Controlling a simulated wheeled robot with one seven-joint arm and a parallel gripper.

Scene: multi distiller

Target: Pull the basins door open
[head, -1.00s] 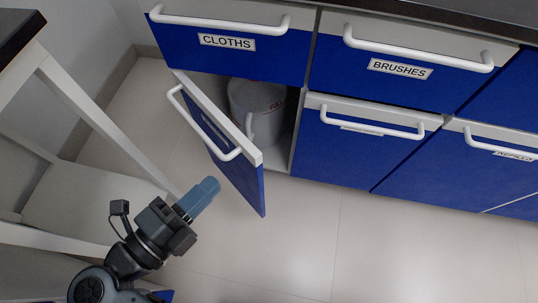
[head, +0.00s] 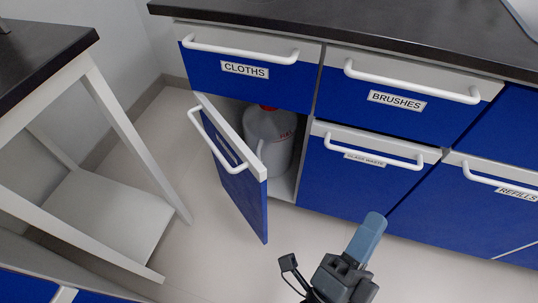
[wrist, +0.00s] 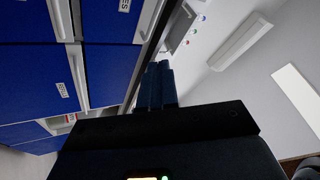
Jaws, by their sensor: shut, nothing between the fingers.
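A blue door (head: 237,190) with a white top band stands swung out from the cabinet below the CLOTHS drawer in the head view. Its label is too slanted to read, so I cannot tell whether it says basins. Its white bar handle (head: 215,146) faces left. My gripper (head: 371,225) is shut and empty, to the right of the open door and apart from it, in front of the GLASS WASTE door. Its fingers (wrist: 156,87) point up in the wrist view, with blue fronts to their left.
A grey container with a red cap (head: 268,138) stands inside the open compartment. The GLASS WASTE door (head: 345,180), CLOTHS drawer (head: 235,80) and BRUSHES drawer (head: 385,115) are closed. A white-legged table (head: 105,105) stands at the left. Floor is clear before the open door.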

